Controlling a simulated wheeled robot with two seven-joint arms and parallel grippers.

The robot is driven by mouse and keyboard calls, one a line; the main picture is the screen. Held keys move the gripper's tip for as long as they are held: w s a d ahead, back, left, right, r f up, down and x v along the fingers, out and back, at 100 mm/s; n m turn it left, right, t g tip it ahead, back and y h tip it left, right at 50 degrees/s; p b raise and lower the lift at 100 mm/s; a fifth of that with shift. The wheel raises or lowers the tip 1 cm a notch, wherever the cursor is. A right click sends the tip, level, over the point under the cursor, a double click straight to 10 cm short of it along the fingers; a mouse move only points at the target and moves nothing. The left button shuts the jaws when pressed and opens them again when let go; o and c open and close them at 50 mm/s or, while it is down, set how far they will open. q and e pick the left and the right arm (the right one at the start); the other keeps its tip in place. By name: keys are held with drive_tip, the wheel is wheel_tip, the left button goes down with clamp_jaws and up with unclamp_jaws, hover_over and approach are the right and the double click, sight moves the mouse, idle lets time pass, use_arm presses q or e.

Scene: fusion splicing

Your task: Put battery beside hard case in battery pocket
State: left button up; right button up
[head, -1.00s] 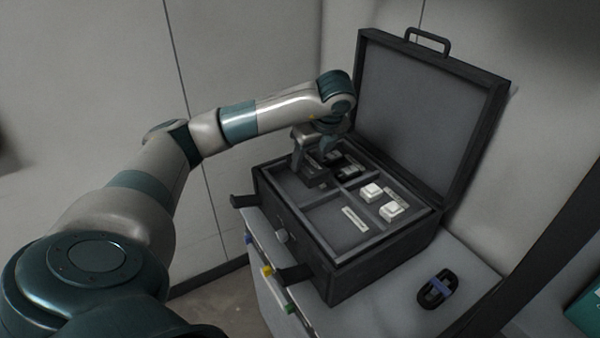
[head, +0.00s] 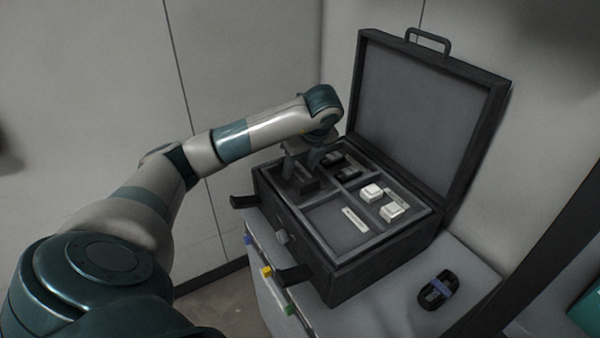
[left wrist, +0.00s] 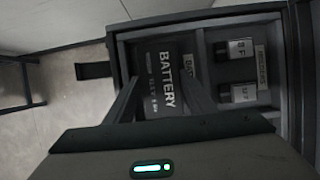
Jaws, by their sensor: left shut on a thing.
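The battery (head: 301,184) is a dark block with white "BATTERY" lettering, which reads clearly in the left wrist view (left wrist: 164,82). My left gripper (head: 303,167) is shut on it, with one finger on each side in the left wrist view (left wrist: 160,98). The battery is at the left back compartment of the open hard case (head: 345,285). A pocket label (left wrist: 190,68) partly shows beside it. I cannot tell whether the battery touches the compartment floor. My right gripper is not in view.
Black modules (head: 346,172) and white modules (head: 371,192) sit in neighbouring compartments. The front compartment (head: 335,225) holds only a label. The raised lid (head: 425,115) stands behind. A strapped black coil (head: 437,290) lies on the table to the right.

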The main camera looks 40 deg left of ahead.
use_arm(q)
drive_tip(key=shift+f+p, duration=0.3)
drive_tip(key=shift+f, duration=0.7)
drive_tip(key=shift+f, duration=0.1)
drive_tip(key=o, duration=1.4)
drive_tip(key=shift+v, duration=1.05)
drive_tip(key=w+p+v, duration=0.1)
drive_tip(key=v, duration=0.9)
drive_tip(key=shift+s, duration=0.5)
